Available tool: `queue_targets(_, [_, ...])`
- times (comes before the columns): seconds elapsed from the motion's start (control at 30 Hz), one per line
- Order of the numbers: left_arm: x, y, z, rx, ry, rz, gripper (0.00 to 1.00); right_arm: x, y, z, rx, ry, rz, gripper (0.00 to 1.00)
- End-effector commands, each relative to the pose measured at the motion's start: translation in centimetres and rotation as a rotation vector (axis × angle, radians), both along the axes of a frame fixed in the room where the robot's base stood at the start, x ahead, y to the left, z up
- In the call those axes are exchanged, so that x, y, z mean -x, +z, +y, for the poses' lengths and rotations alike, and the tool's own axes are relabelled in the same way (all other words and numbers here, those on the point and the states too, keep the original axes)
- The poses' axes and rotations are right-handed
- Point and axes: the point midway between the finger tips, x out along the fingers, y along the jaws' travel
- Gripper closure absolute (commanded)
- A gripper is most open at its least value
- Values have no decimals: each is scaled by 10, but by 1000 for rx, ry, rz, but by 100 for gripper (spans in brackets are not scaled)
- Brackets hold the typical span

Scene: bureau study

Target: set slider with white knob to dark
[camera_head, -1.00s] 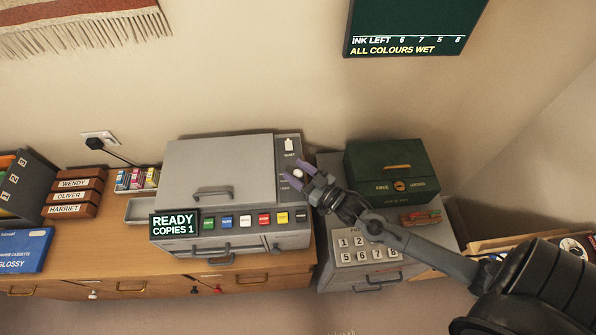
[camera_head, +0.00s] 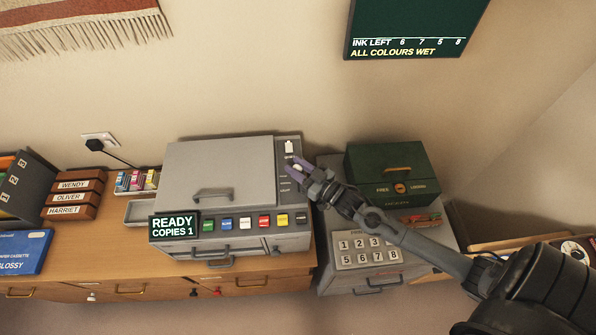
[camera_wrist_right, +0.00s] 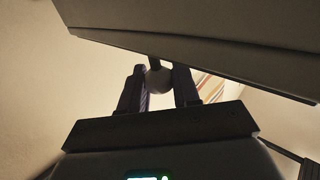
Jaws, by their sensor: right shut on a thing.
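The grey copier (camera_head: 222,165) has a slider panel (camera_head: 287,183) along the right side of its lid, with small labels too small to read surely. My right gripper (camera_head: 297,166) is over this panel, near its upper part. Its purple fingers are shut on the white knob, which shows as a pale ball between them in the right wrist view (camera_wrist_right: 157,80). In the head view the fingers mostly cover the knob. My left gripper is not in view.
A green box (camera_head: 387,173) and a grey cabinet with a number keypad (camera_head: 366,247) stand to the right. Coloured buttons (camera_head: 245,223) and a "READY COPIES 1" display (camera_head: 174,226) line the copier's front. A wall screen (camera_head: 405,30) reads "ALL COLOURS WET".

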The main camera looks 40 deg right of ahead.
Motion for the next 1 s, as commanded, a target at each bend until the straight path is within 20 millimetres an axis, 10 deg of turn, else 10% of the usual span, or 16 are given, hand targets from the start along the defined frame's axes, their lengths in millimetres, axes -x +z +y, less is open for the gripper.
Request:
queue_targets(0.07, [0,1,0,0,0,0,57,-3,7,-3,2,-6,-15,100])
queue_targets(0.1, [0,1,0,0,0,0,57,-3,7,-3,2,-6,-15,63])
queue_targets(0.2, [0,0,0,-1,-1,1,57,-3,7,-3,2,-6,-15,48])
queue_targets(0.67, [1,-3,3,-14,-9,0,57,8,1,-3,1,-4,-4,48])
queue_targets(1.0, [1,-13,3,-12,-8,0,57,57,0,-9,3,-4,-3,48])
